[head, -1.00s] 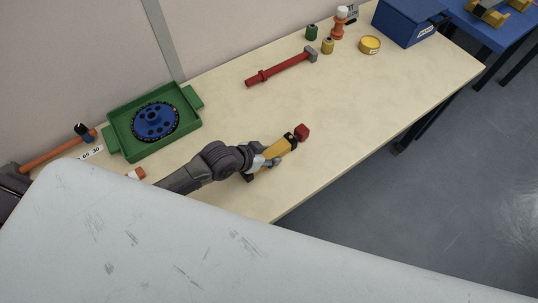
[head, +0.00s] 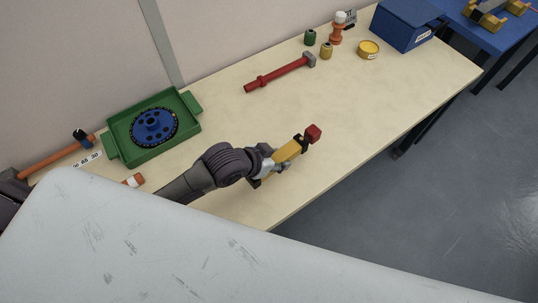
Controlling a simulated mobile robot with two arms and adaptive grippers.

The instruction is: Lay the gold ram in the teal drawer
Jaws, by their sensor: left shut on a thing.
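My left gripper (head: 279,163) is over the front part of the workbench, at the end of my dark grey arm. It is shut on a gold-yellow bar-like piece (head: 287,150), which looks like the gold ram. The piece slants up and to the right. A red block (head: 314,132) shows at its far end, beside a dark part of the grip. The fingers hide part of the held piece. I cannot tell its exact height above the bench. No teal drawer is in view. My right gripper is not in view.
A green tray (head: 190,123) with a blue disc lies left on the bench (head: 240,120). A red hammer (head: 280,74), small jars, a yellow tin (head: 368,49) and a blue box (head: 405,27) are toward the back right. The bench middle is clear.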

